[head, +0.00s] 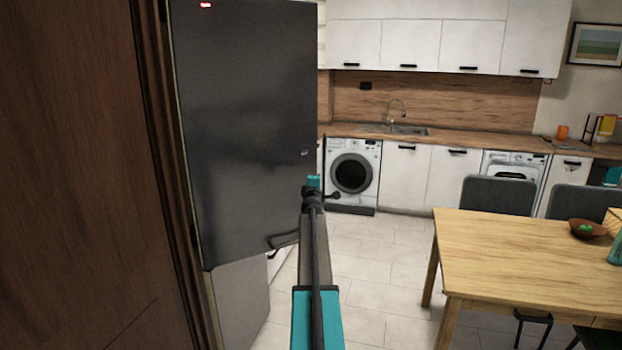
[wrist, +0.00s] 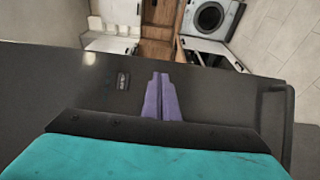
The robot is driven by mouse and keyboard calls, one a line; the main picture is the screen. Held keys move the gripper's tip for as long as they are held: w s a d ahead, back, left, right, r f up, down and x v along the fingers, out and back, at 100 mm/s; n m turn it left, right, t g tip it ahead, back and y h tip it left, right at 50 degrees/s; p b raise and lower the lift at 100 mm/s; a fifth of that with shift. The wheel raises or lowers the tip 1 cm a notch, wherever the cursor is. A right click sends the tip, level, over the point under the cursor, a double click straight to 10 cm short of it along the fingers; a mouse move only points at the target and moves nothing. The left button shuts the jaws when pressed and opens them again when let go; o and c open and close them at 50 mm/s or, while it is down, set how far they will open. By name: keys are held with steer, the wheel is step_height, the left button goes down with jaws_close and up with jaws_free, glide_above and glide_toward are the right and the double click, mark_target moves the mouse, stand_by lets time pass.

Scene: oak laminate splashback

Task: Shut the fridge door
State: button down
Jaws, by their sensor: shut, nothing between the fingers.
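The fridge's dark grey upper door (head: 245,120) stands at the left of the head view. Its right edge swings out past the paler lower front (head: 242,300), so it looks ajar. A dark handle bar (head: 285,240) sits low at its free edge. In the wrist view the dark door surface (wrist: 60,95) spans the picture, with the handle (wrist: 277,105) at right. My gripper (wrist: 160,76) has its purple fingers together and empty, over the dark surface; I cannot tell if they touch it. In the head view the gripper's teal body shows by the door's right edge, its fingers hidden.
A wooden table (head: 530,255) with a brown bowl (head: 587,229) and dark chairs (head: 497,196) stands at right. A washing machine (head: 352,175) is under the counter behind. Tiled floor (head: 375,250) is clear between fridge and table. A brown wooden panel (head: 75,170) fills the near left.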

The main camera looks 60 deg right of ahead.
steer(key=s+a+p, duration=0.1)
steer(key=s+a, duration=0.2)
steer(key=s, duration=0.2)
steer(key=shift+s+p, duration=0.15)
steer(key=shift+p, duration=0.2)
